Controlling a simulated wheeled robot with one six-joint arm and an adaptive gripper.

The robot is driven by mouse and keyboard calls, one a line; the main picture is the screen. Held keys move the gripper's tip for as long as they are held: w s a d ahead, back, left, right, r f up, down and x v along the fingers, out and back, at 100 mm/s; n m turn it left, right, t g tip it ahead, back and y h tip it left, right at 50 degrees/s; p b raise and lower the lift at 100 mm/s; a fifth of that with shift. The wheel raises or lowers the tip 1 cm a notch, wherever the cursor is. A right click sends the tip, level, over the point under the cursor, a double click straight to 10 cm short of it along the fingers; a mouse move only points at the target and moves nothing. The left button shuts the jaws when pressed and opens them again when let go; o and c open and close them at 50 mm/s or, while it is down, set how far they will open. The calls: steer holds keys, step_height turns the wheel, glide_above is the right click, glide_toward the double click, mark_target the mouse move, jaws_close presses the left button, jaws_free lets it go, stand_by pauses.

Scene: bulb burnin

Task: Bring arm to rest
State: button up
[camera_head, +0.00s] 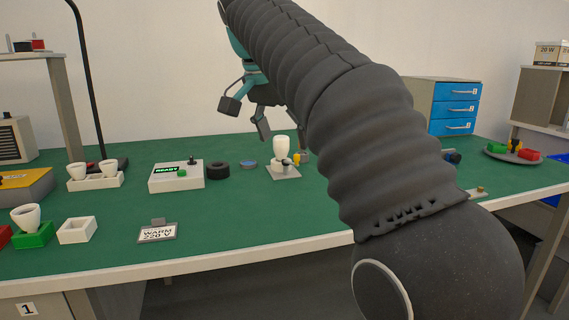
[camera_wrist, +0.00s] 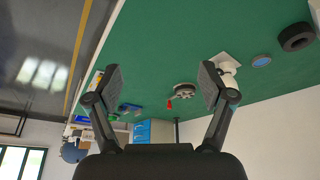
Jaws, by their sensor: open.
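My gripper (camera_head: 247,118) is open and empty, held above the green bench behind my arm. Its two spread fingers also show in the wrist view (camera_wrist: 158,82), with nothing between them. A white bulb (camera_head: 281,148) stands upright on a small grey plate (camera_head: 285,172), below and to the right of the gripper in the head view. In the wrist view the bulb (camera_wrist: 229,65) is partly behind the right finger. My dark sleeved arm hides part of the bench's right half.
The bench (camera_head: 240,225) carries a READY box (camera_head: 176,182), a black ring (camera_head: 218,170), a WARM 220 V card (camera_head: 158,234), a white double holder with bulbs (camera_head: 97,182) and a green holder (camera_head: 34,236). Blue drawers (camera_head: 454,109) and a round tray (camera_head: 500,155) are at right.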

steer(key=s+d+f+n+y, duration=0.1)
steer(key=s+d+f+n, duration=0.1)
steer(key=s+d+f, duration=0.35)
steer(key=s+d+f+n, duration=0.1)
steer(key=s+d+f, duration=0.2)
steer(key=s+f, duration=0.3)
steer(key=s+d+f+n+t+y, duration=0.1)
steer(key=s+d+f, duration=0.3)
steer(key=f, duration=0.5)
steer(key=s+d+f+n+t, duration=0.1)
steer(key=s+d+f+n, duration=0.2)
steer(key=s+f, duration=0.5)
steer(key=shift+d+f+y, duration=0.2)
steer(key=shift+d+y, duration=0.05)
steer(key=shift+y, duration=0.15)
